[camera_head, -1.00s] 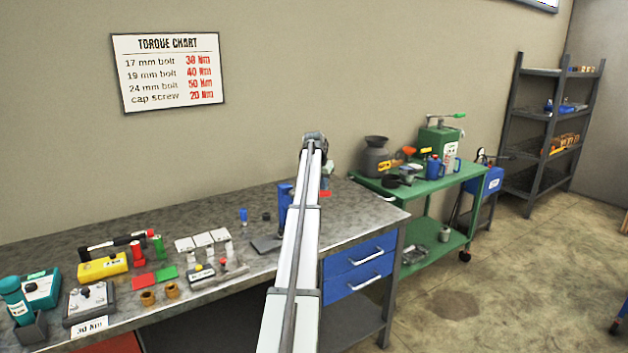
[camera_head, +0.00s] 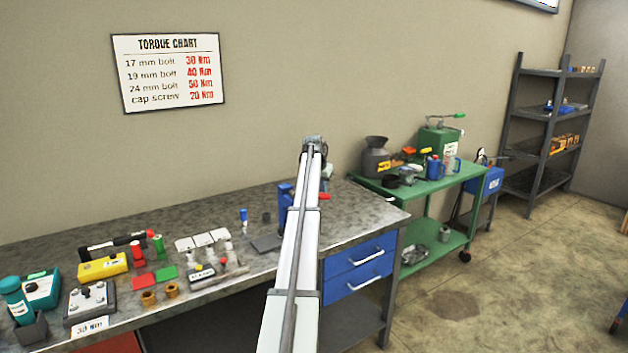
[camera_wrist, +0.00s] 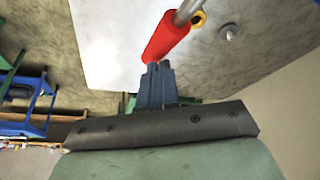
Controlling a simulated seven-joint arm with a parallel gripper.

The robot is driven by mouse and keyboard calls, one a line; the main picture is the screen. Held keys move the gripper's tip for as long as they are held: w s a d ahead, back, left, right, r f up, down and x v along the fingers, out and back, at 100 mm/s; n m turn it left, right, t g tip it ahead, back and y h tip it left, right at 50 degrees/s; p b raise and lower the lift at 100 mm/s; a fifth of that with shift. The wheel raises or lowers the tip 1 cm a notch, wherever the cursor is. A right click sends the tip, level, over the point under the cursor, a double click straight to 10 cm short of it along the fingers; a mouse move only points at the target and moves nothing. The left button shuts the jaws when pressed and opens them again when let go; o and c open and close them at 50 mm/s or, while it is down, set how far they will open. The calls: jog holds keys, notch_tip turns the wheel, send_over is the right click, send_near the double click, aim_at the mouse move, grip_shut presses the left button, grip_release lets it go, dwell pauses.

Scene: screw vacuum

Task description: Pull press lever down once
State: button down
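The press (camera_head: 285,194) is a blue stand on the workbench, mostly hidden behind my arm. Its lever has a red handle (camera_head: 322,197), which shows just right of my arm in the head view. In the wrist view the red handle (camera_wrist: 166,38) on a metal rod lies slanted just beyond my fingertips. My gripper (camera_wrist: 158,66) has its two fingers close together, with nothing visible between them. The fingertips overlap the handle's lower end in the picture; I cannot tell if they touch it. In the head view the fingers are hidden by my arm.
The grey workbench (camera_head: 130,222) holds a yellow box (camera_head: 103,267), red and green pads, brass pieces and several small parts on the left. A green cart (camera_head: 455,180) with cans and tools stands to the right. A dark shelf (camera_head: 545,115) stands farther back.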

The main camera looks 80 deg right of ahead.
jog(key=shift+f, duration=0.25)
notch_tip(320, 180, up, 11)
dwell(1.5)
jog(key=shift+r, duration=0.1)
jog(key=shift+s, duration=0.1)
dwell(0.9)
